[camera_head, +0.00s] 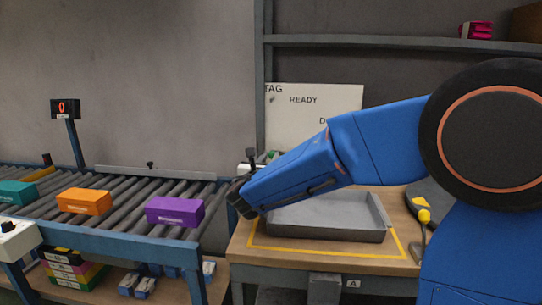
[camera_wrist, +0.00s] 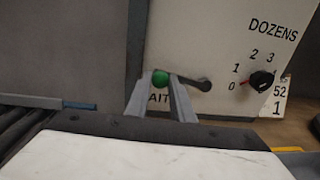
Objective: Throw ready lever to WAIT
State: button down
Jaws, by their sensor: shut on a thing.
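The ready lever has a green ball knob (camera_wrist: 160,77) and a dark arm (camera_wrist: 200,84) running right from it in the wrist view. The arm lies nearly level, tilted slightly. My gripper (camera_wrist: 166,82) is shut on the knob, its grey fingers on either side. The fingers partly cover a label on the pale panel (camera_wrist: 220,40); only "AIT" shows. In the head view, the panel (camera_head: 310,110) stands at the back of the bench, with "TAG" and "READY" readable. My blue arm hides its lower part there, and the lever's position is unclear.
A dial (camera_wrist: 262,80) marked DOZENS sits right of the lever. A grey tray (camera_head: 330,215) lies inside yellow tape on the bench. On the roller conveyor (camera_head: 120,190) at left are purple (camera_head: 175,211), orange (camera_head: 84,200) and teal (camera_head: 16,192) boxes. A counter (camera_head: 65,108) reads 0.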

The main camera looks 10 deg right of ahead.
jog(key=shift+f+n, duration=0.9)
jog(key=shift+n, duration=0.1)
jog(key=c, duration=1.5)
grip_release()
jog(key=shift+a, duration=0.1)
jog(key=shift+c, duration=0.2)
jog(key=v, duration=1.7)
jog(key=shift+s+f, duration=0.1)
jog(key=shift+s, duration=0.05)
